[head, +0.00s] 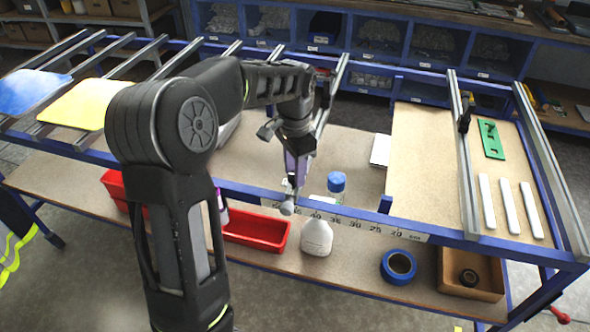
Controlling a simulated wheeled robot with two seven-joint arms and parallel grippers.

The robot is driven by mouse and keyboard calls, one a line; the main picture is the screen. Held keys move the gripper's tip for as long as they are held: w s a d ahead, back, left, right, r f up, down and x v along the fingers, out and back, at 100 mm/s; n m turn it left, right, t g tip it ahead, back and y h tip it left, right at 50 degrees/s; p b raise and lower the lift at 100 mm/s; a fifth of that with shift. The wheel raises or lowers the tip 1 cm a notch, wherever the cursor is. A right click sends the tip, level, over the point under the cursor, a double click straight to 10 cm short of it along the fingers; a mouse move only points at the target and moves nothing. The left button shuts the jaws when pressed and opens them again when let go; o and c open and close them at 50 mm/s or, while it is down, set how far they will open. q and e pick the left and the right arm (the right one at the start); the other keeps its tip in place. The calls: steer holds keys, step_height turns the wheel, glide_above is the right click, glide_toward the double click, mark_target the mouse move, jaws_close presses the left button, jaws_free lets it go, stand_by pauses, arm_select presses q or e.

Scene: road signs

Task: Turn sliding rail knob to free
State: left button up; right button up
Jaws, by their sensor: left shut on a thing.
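My left arm comes in from the lower left and reaches over the bench. Its gripper (292,190) points down at the front blue rail of the bench, by the scale. It is shut on what looks like the sliding rail knob (287,208), a small grey knob whose rounded end shows just below the fingertips. The fingers hide most of the knob, so I cannot tell which setting it is turned to. A silver rail (340,72) runs back from behind my wrist. My right gripper is not in view.
The printed scale (372,228) runs along the front edge. A blue-capped bottle (336,182) and white bottle (318,238) stand close by. Red bins (256,230), blue tape (398,266) and a wooden box (470,274) lie on the lower shelf. White strips (509,207) and a green plate (491,140) lie right.

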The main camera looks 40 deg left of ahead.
arm_select(q)
jaws_close()
steer(key=shift+n, duration=0.4)
steer(key=n, duration=1.2)
steer(key=shift+n, duration=0.3)
steer(key=n, duration=0.4)
steer(key=shift+n, duration=0.3)
